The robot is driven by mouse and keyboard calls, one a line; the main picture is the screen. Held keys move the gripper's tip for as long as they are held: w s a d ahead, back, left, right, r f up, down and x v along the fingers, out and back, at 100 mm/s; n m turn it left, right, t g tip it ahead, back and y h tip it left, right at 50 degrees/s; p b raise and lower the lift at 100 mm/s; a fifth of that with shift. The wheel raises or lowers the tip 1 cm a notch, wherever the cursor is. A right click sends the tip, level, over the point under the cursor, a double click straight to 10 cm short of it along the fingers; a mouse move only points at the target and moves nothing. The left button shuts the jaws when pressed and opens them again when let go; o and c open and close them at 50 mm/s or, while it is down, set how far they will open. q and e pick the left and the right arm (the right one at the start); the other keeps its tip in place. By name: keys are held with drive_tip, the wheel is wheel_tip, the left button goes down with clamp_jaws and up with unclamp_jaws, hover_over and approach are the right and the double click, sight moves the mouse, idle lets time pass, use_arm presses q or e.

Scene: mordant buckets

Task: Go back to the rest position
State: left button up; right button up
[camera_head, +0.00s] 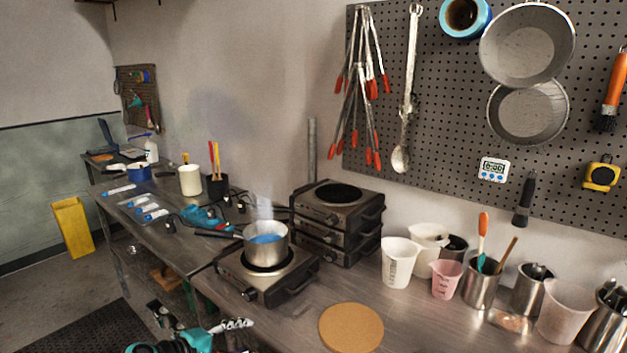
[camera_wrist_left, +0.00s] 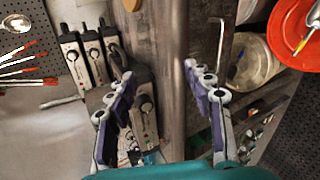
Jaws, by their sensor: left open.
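My left gripper (camera_head: 198,318) is low in the head view, in front of the steel bench's front edge, with its teal wrist at the bottom border. Its fingers are spread apart with nothing between them; the left wrist view also shows the open fingers (camera_wrist_left: 160,80). A steel saucepan (camera_head: 268,252) with blue contents stands on the front hot plate (camera_head: 296,285), to the right of and beyond the gripper. Its dark handle points left. My right gripper does not show in either view.
Stacked hot plates (camera_head: 338,232) stand behind the saucepan. A round cork mat (camera_head: 351,328) lies on the bench at the front. White beakers (camera_head: 398,268), a pink cup (camera_head: 447,278) and steel tool cups (camera_head: 480,290) stand right. A yellow bin (camera_head: 72,228) is on the floor at left.

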use_arm(q)
drive_tip(key=s+f+m+g+y, duration=0.1)
drive_tip(key=s+m+y, duration=0.7)
drive_tip(key=s, duration=1.3)
drive_tip(key=m+g, duration=0.1)
drive_tip(key=m, duration=0.2)
drive_tip(key=shift+s+d+f+m, duration=0.15)
drive_tip(key=shift+s+d+m, duration=0.15)
drive_tip(key=shift+d+m, duration=0.1)
